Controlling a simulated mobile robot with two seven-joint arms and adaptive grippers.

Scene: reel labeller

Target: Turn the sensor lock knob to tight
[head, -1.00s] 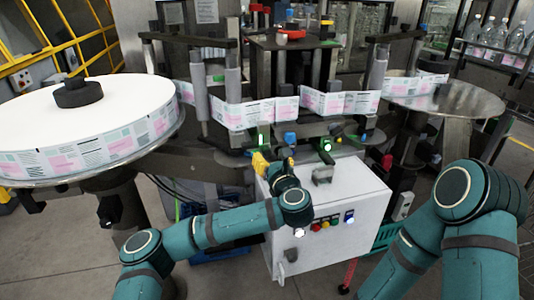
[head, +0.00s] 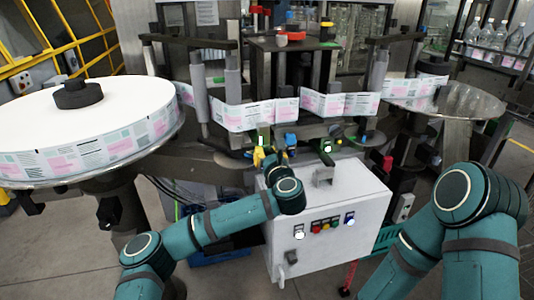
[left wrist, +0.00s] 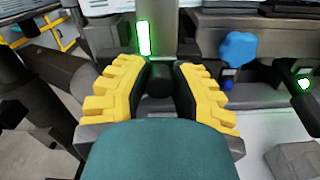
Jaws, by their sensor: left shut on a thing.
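My left gripper (head: 265,156) reaches up to the front of the labeller, just under a green-lit sensor (head: 262,141). In the left wrist view its yellow fingers (left wrist: 160,88) stand on both sides of a round black knob (left wrist: 159,79) and are shut on it. The knob sits right below the green light (left wrist: 143,38). The head view hides the knob behind the gripper. No tight or loose marking can be read. A blue knob (left wrist: 238,52) stands apart to the right, also in the head view (head: 290,140). My right gripper is out of view.
A white control box (head: 325,225) with several buttons stands below the gripper. A second green-lit sensor (head: 327,146) is to the right. A label reel (head: 90,120) fills the left, and the label web (head: 340,103) runs above the gripper.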

